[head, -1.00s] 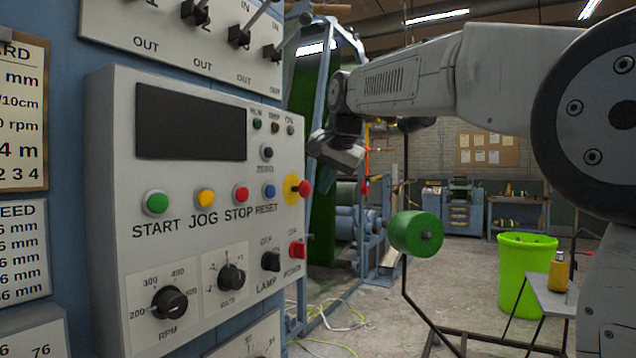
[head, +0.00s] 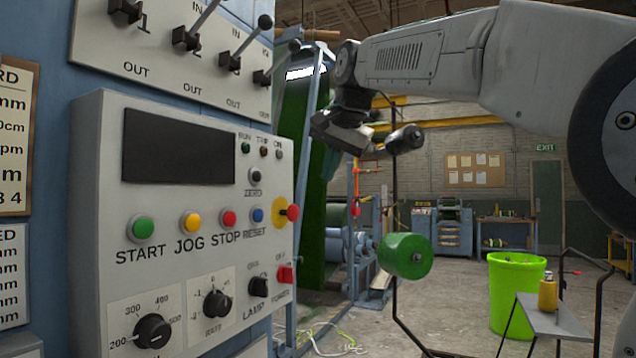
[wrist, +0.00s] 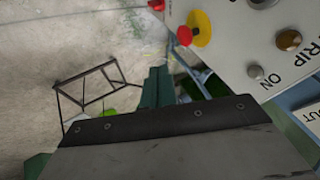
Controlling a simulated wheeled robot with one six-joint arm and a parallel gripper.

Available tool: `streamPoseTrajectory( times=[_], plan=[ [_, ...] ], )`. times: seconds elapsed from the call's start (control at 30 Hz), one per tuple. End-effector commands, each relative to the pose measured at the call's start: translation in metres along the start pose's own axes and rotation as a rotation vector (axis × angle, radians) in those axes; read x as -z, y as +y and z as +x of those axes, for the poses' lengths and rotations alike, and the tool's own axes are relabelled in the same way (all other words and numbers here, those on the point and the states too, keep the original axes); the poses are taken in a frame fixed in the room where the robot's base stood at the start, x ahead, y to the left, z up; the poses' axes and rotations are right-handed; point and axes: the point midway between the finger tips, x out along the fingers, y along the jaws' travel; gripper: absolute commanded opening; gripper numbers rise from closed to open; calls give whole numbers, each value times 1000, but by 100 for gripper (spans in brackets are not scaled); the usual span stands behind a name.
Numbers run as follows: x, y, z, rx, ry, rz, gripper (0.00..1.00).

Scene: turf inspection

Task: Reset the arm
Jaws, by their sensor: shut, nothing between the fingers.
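My gripper (head: 342,132) is at the end of my arm in the head view, a dark angular block in front of the turf machine, right of the control panel. It is shut and holds nothing; its fingertips are not clear there. The grey control panel (head: 112,250) has a green START button (head: 143,228), a yellow JOG button (head: 190,221), a red STOP button (head: 228,218) and a blue RESET button (head: 257,215). A red knob on a yellow disc (head: 291,212) is at its right edge; it also shows in the wrist view (wrist: 186,36). My gripper appears apart from the panel.
A black frame with a green drum (head: 405,255) stands below and right of my gripper. A lime bin (head: 516,300) and a small grey table (head: 552,318) with a yellow container (head: 548,292) are at right. Lever switches (head: 230,62) are above the panel. Cables lie on the floor.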

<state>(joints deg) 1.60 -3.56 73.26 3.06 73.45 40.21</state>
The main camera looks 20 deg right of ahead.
Motion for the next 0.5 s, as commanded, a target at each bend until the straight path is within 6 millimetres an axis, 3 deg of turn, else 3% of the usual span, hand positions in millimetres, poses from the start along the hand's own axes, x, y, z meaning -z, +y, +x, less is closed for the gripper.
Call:
streamPoseTrajectory(
  times=[0.27,0.37,0.5],
  plan=[
    [0,0,1,0,1,-57,0],
    [-13,14,28,-40,-45,-137,0],
    [-57,57,58,-105,-137,-271,0]
  ],
)
